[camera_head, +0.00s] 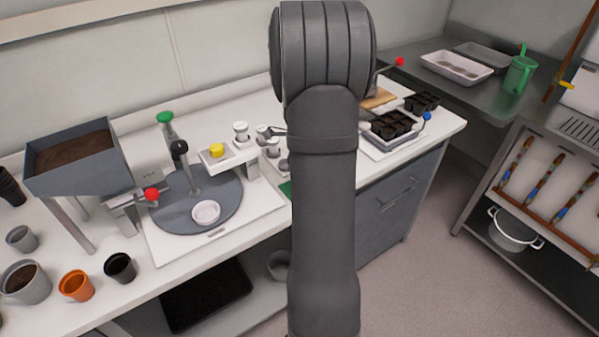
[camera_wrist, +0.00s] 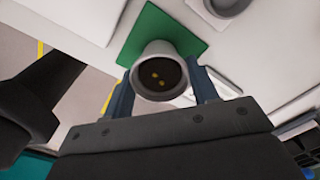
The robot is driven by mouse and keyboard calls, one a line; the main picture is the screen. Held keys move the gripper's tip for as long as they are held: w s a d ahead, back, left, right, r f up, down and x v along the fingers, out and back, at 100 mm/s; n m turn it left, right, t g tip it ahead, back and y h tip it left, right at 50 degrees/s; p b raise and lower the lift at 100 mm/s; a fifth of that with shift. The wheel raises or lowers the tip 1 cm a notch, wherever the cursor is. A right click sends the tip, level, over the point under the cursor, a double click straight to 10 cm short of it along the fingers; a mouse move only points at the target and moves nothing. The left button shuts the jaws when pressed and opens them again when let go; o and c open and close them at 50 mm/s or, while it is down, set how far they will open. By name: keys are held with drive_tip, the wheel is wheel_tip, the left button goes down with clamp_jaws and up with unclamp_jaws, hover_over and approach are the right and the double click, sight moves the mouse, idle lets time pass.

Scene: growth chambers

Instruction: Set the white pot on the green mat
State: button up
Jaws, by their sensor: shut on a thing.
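A white pot (camera_wrist: 152,48) with dark soil and a few yellow specks inside is between the two fingers of my gripper (camera_wrist: 160,68) in the wrist view. The fingers are shut on its sides. The green mat (camera_wrist: 142,28) shows behind the pot, which overlaps it in the picture. I cannot tell whether the pot touches the mat. In the head view only a sliver of the mat (camera_head: 286,188) shows, because my arm hides the rest and the held pot cannot be made out there.
Another white round vessel (camera_wrist: 228,5) is close by at the top of the wrist view. In the head view a white raised rack (camera_head: 232,158) with small cups stands left of my arm, beside a round grey plate (camera_head: 170,218). Black seedling trays (camera_head: 392,124) are to the right.

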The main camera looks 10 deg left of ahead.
drive_tip(key=o, duration=1.1)
drive_tip(key=shift+r, duration=0.1)
drive_tip(key=shift+r, duration=4.15)
drive_tip(key=shift+f, duration=3.8)
drive_tip(key=shift+r, duration=0.15)
